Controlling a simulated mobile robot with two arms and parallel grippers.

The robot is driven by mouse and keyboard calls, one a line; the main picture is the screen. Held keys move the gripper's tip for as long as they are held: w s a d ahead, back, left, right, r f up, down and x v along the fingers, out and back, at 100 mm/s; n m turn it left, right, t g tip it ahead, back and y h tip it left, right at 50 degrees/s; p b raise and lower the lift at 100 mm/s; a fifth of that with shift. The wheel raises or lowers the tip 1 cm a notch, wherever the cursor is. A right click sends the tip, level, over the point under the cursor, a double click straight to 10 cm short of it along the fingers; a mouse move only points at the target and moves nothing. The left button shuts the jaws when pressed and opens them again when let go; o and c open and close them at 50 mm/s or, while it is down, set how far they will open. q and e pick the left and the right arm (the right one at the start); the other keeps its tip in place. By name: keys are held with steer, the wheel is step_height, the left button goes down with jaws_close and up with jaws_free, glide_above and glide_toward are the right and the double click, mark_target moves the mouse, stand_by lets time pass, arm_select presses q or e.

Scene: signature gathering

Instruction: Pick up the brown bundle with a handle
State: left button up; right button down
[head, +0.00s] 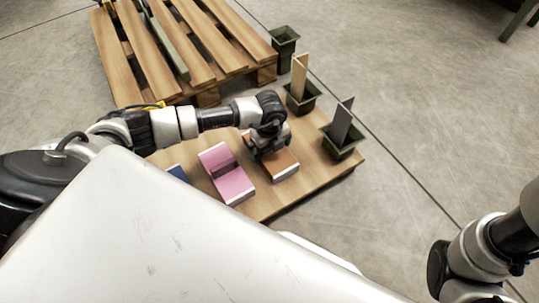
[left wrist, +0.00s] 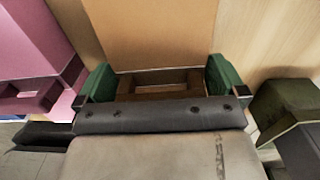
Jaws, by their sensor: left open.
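The brown bundle (head: 283,165) lies on a low wooden board, to the right of a pink bundle. My left gripper (head: 267,146) is over its far part and hides some of it. In the left wrist view the brown bundle (left wrist: 155,35) fills the upper middle, with its squared handle (left wrist: 180,76) towards the camera. The open left gripper (left wrist: 160,82) has one green-padded finger on each side of this handle. I cannot tell whether the pads touch it. My right arm shows at the lower right of the head view, its gripper out of sight.
The pink bundle (head: 228,178) and a partly hidden blue one (head: 178,173) share the wooden board (head: 275,205). Dark green pots with upright dividers (head: 343,150) (head: 301,98) stand at its right end. A wooden pallet (head: 165,55) lies behind. Floor at right is clear.

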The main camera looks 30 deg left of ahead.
arm_select(q)
steer(key=shift+c, duration=0.3)
steer(key=c, duration=0.7)
steer(key=shift+c, duration=0.2)
steer(key=shift+r, duration=0.15)
